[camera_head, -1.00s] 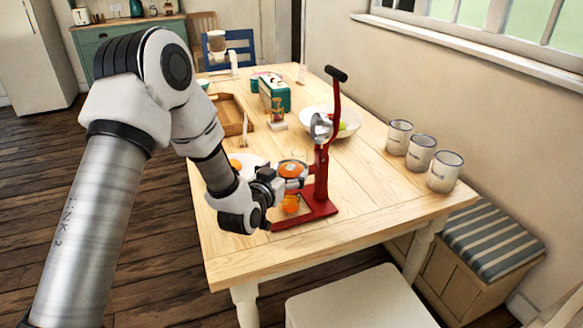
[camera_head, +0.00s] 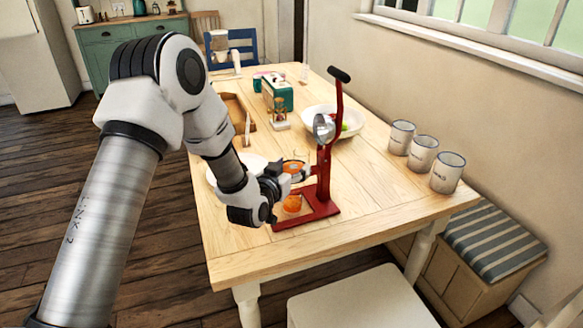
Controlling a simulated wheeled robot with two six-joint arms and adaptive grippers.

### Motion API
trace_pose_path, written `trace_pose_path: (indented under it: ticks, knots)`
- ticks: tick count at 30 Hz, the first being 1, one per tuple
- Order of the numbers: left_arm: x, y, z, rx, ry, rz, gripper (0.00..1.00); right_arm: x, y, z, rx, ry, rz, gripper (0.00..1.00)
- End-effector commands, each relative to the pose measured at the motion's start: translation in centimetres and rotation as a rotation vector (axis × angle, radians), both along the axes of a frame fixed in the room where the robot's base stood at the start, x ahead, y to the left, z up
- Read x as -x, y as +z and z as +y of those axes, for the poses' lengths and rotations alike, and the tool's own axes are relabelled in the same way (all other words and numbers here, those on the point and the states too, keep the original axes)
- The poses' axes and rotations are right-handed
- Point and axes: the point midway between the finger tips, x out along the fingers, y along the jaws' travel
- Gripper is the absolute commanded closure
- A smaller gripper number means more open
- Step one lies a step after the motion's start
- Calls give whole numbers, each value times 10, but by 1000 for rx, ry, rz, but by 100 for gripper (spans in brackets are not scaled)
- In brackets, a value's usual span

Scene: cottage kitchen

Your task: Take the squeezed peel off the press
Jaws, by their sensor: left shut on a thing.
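The red press (camera_head: 324,190) stands on the table with its lever raised and its metal pressing cone (camera_head: 323,127) high above the cup area. The orange peel (camera_head: 293,166) is at the height of the press's cup, left of the red column. My left gripper (camera_head: 294,176) reaches in from the left and is shut on the peel; its fingers partly cover the peel and cup. Whether the peel touches the cup is hard to tell. Something orange, seemingly a glass of juice (camera_head: 292,204), stands below on the press base. My right gripper is not in view.
A white plate (camera_head: 222,172) lies behind my left arm. A wooden tray (camera_head: 236,107), green box (camera_head: 279,95) and white bowl (camera_head: 350,121) are farther back. Several mugs, one here (camera_head: 447,173), line the right edge. The front right tabletop is clear.

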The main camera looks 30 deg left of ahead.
Motion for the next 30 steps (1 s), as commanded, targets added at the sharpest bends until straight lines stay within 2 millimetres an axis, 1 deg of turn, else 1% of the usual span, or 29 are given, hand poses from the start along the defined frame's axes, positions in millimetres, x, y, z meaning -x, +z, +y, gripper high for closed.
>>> trace_pose_path:
  ticks: [1,7,8,9,11,14,24,25,27,30]
  knots:
    - [0,8,0,0,0,-2,49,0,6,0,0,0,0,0]
    - [0,38,0,0,0,-2,50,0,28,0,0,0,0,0]
    - [2,38,0,1,0,0,50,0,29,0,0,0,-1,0]
    - [11,33,0,2,1,2,49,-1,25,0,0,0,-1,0]
    - [24,34,-1,3,1,2,49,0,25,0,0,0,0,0]
    - [48,36,-2,3,1,2,49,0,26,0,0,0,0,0]
    - [138,44,-8,6,2,1,50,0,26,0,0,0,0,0]
    - [137,53,-8,-1,1,5,50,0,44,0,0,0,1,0]
    - [140,55,-8,-4,1,5,50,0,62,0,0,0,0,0]
    - [146,54,-8,-4,1,5,50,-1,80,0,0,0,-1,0]
